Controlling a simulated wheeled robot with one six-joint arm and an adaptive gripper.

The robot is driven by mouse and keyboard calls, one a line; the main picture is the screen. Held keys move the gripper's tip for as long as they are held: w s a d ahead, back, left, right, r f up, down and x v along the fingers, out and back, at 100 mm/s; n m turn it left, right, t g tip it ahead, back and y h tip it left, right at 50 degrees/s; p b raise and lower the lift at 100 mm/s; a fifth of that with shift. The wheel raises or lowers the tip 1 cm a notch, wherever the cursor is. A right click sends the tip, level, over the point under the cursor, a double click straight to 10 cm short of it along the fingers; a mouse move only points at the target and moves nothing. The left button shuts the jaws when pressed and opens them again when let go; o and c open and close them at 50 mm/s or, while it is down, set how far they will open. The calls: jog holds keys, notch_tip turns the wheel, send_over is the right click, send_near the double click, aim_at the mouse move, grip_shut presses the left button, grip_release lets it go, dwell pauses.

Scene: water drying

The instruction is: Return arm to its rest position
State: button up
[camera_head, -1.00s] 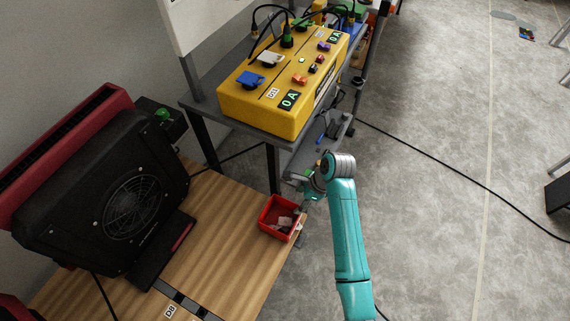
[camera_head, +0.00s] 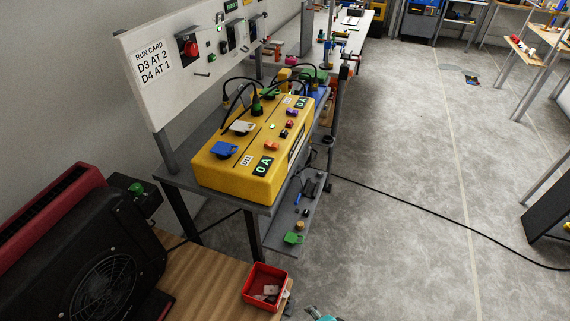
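Only a small teal and grey piece of my arm (camera_head: 322,315) shows at the bottom edge, to the right of the red bin. My gripper cannot be made out in this view, so whether it is open or holds anything is hidden. The red bin (camera_head: 250,295) sits at the corner of the wooden table with small pale and dark pieces in it.
A yellow box (camera_head: 228,184) with switches and "0 A" displays stands on a grey bench (camera_head: 180,172). A white panel (camera_head: 138,100) reads "RUN CARD D3 AT 2 D4 AT 1". A black fan unit (camera_head: 70,255) stands left. Open floor (camera_head: 410,150) lies right, crossed by a black cable (camera_head: 430,213).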

jog(key=s+d+r+n+t+h, duration=0.1)
jog(key=s+d+r+n+t, duration=0.25)
jog(key=s+r, duration=0.55)
jog(key=s+d+r+n+t+h, duration=0.25)
jog(key=s+d+r+n, duration=0.35)
jog(key=s, duration=0.5)
jog(key=s+r+n+t, duration=0.1)
jog(key=s+r, duration=0.1)
jog(key=r, duration=0.4)
jog(key=s+r+n+t, duration=0.2)
jog(key=s+r, duration=0.1)
jog(key=r, duration=0.4)
jog(key=shift+s+r, duration=0.25)
jog(key=shift+r, duration=0.05)
